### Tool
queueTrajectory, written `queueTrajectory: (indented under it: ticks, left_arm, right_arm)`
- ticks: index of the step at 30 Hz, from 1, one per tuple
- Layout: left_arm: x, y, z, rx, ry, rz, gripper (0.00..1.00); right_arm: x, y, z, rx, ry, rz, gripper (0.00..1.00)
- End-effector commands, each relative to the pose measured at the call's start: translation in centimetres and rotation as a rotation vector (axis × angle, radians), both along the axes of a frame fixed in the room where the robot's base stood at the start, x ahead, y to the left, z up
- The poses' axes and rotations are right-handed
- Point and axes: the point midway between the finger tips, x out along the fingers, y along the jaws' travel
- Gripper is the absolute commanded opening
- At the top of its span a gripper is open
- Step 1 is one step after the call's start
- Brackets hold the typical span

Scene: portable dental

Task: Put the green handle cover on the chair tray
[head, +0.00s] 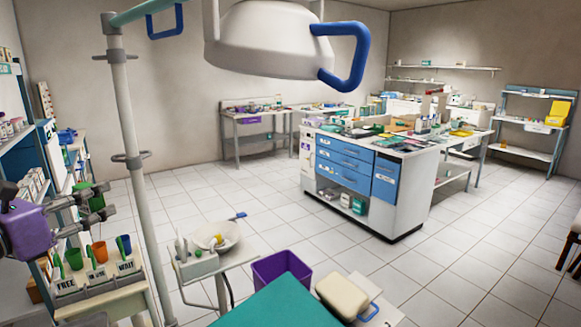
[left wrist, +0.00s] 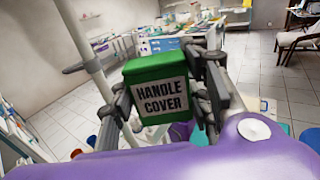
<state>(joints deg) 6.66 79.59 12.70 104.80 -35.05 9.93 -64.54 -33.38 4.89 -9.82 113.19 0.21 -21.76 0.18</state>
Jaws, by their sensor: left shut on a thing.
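The green handle cover (left wrist: 155,68) is a small green block with a white label reading "HANDLE COVER". It sits between the grey fingers of my left gripper (left wrist: 165,92) in the left wrist view, label facing the camera. In the head view my left gripper (head: 92,201) is at the left edge, shut on the cover (head: 97,203), which is partly hidden by the fingers. It is held above the cup rack. A small pale tray with a blue handle (head: 376,313) lies beside the teal chair (head: 275,305); I cannot tell if it is the chair tray. My right gripper is not in view.
A rack with labelled cups (head: 100,277) stands below my left gripper. A pale pole (head: 130,150) rises just right of it. A bowl (head: 217,235) on a stand and a purple bin (head: 282,266) are near the chair.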

Motion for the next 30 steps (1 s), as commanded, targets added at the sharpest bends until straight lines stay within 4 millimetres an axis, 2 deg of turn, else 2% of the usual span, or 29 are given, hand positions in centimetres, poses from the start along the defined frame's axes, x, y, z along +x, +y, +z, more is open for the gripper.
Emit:
queueTrajectory:
  ticks: [1, 6, 11, 15, 18, 22, 25, 30]
  left_arm:
    - [-0.9, -0.5, -2.7, -0.014, 0.001, 0.009, 0.30]
    - [-4.1, -2.9, -10.9, -0.014, 0.001, 0.043, 0.30]
    - [-7.9, -6.9, -17.2, -0.014, 0.001, 0.083, 0.30]
    - [-11.7, -11.6, -21.0, -0.015, -0.001, 0.131, 0.30]
    - [-14.5, -15.4, -22.3, -0.017, -0.002, 0.180, 0.30]
    - [-17.5, -19.8, -22.2, -0.017, -0.003, 0.258, 0.30]
    - [-19.1, -21.9, -21.4, -0.013, -0.003, 0.316, 0.30]
    - [-20.5, -23.7, -20.0, -0.006, -0.002, 0.382, 0.30]
  right_arm:
    - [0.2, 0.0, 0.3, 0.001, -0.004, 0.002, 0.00]
    - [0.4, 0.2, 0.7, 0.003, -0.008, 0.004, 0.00]
    - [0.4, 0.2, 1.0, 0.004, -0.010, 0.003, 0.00]
    - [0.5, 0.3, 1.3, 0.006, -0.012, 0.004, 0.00]
    - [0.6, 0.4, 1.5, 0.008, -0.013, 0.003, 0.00]
    - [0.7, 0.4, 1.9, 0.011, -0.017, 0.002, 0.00]
    - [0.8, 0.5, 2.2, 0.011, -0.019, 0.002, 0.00]
    - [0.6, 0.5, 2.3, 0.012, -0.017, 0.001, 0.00]
